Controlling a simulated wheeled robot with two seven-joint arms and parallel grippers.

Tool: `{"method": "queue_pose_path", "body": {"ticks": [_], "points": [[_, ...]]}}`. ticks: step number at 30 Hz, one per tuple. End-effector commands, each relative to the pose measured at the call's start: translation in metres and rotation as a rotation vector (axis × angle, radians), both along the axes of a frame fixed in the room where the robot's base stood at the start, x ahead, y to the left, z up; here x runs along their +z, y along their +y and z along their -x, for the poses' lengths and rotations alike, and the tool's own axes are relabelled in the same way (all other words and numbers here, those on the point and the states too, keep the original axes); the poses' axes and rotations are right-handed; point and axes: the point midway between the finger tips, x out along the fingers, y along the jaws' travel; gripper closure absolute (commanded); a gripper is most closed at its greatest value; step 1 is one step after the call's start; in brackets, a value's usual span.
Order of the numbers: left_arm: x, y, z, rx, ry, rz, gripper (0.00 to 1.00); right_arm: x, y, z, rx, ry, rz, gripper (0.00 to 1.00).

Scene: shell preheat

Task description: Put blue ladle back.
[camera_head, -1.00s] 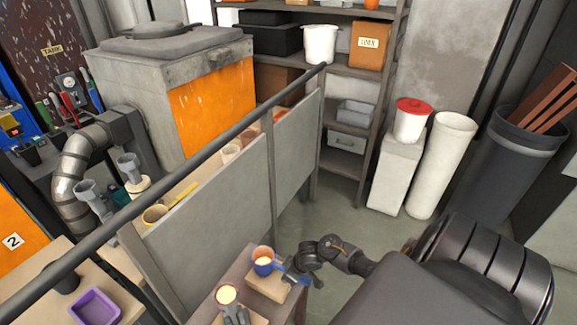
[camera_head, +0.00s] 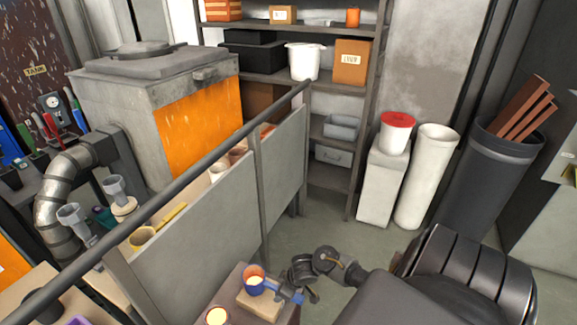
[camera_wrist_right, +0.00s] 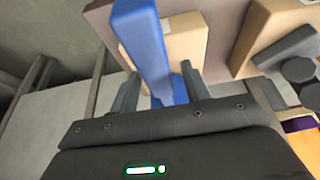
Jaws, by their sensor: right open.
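The blue ladle (camera_head: 254,287) rests on a light block (camera_head: 262,307) on a small brown table at bottom centre. Its bowl has an orange rim and a pale glowing inside. Its blue handle points right, towards my right gripper (camera_head: 296,293). In the right wrist view the blue handle (camera_wrist_right: 150,48) runs between the two open fingers of my right gripper (camera_wrist_right: 160,88). The jaws are not closed on it. The bowl is not clear in that view. My left gripper is not in view.
A second glowing cup (camera_head: 217,316) stands left of the ladle. A grey panel wall (camera_head: 200,245) with a dark rail (camera_head: 190,190) rises behind. A yellow ladle (camera_head: 143,237) lies beyond it. Shelves (camera_head: 345,75) and a dark bin (camera_head: 482,180) stand farther back. Open floor lies behind the table.

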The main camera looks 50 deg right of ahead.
Motion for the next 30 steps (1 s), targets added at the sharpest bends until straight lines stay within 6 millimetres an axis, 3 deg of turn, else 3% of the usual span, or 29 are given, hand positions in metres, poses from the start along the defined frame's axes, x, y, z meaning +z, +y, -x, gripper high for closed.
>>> {"method": "queue_pose_path", "body": {"ticks": [1,6,12,18,30], "points": [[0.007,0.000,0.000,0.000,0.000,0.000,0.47,0.014,-0.002,0.005,0.003,-0.001,0.002,0.53],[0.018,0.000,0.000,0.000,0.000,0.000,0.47,0.049,-0.006,0.018,0.002,-0.001,0.002,0.53],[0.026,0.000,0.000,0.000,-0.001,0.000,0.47,0.076,-0.009,0.030,0.002,0.000,0.001,0.53],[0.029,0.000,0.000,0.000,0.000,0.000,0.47,0.086,-0.010,0.035,0.001,0.001,0.000,0.53],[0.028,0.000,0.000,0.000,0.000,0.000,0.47,0.086,-0.010,0.035,0.000,0.001,-0.001,0.53]]}}
